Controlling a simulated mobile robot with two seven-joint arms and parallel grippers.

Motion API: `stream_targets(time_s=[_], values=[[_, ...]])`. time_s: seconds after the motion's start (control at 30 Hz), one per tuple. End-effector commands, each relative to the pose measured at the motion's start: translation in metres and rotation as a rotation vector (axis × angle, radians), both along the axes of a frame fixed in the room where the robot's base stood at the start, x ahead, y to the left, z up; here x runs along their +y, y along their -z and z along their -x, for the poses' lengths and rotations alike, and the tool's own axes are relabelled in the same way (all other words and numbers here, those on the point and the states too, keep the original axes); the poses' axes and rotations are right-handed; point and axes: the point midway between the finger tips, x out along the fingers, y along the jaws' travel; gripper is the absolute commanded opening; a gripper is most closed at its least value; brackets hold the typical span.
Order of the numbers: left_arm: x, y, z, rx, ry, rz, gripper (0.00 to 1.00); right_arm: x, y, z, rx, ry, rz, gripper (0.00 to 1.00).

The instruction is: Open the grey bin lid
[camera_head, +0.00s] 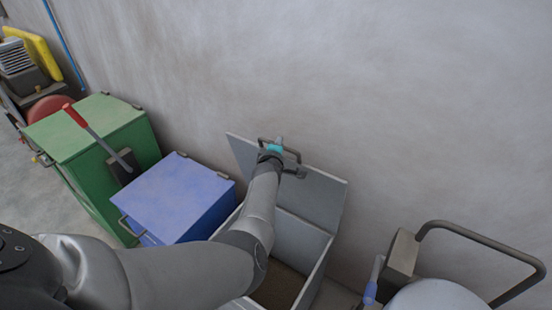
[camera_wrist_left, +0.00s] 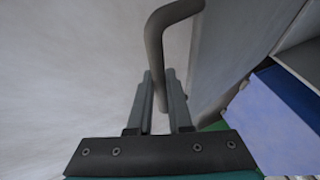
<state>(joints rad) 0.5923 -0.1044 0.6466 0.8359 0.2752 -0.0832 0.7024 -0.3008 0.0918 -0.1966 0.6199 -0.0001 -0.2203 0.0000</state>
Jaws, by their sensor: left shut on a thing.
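The grey bin lid (camera_head: 322,196) stands raised, close to upright, near the wall behind its bin. The grey bin (camera_head: 316,272) below it is open, and brownish contents show inside. My left gripper (camera_head: 279,143) is at the dark handle (camera_head: 297,171) on the lid. In the left wrist view, the fingers (camera_wrist_left: 160,88) are shut on the bar of the curved handle (camera_wrist_left: 156,42). My left forearm crosses in front of the bin and hides part of it. My right gripper is not in view.
A blue bin (camera_head: 178,198) with a closed lid stands left of the grey bin. A green box (camera_head: 88,128) with a red-handled lever (camera_head: 88,127) is farther left. A dark bar frame (camera_head: 480,238) and a rounded grey object (camera_head: 436,295) are at lower right. The wall (camera_head: 400,90) is close behind.

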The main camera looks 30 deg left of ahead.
Motion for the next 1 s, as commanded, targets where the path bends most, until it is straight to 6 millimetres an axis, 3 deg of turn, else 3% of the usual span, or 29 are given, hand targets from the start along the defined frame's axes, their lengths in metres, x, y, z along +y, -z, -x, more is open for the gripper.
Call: stream_targets(time_s=[0.2, 0.7, 0.73, 1.0], values=[[0.0, -0.005, -0.012, -0.002, 0.001, 0.0, 0.0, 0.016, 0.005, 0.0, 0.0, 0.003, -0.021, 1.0], [-0.001, -0.009, -0.016, -0.006, 0.001, 0.0, 0.0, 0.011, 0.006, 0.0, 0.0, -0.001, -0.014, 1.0], [-0.001, -0.009, -0.016, -0.007, 0.001, 0.0, 0.18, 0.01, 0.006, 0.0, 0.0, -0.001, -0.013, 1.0], [-0.001, -0.008, -0.015, -0.004, 0.002, 0.001, 0.47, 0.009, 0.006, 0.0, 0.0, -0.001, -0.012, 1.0]])
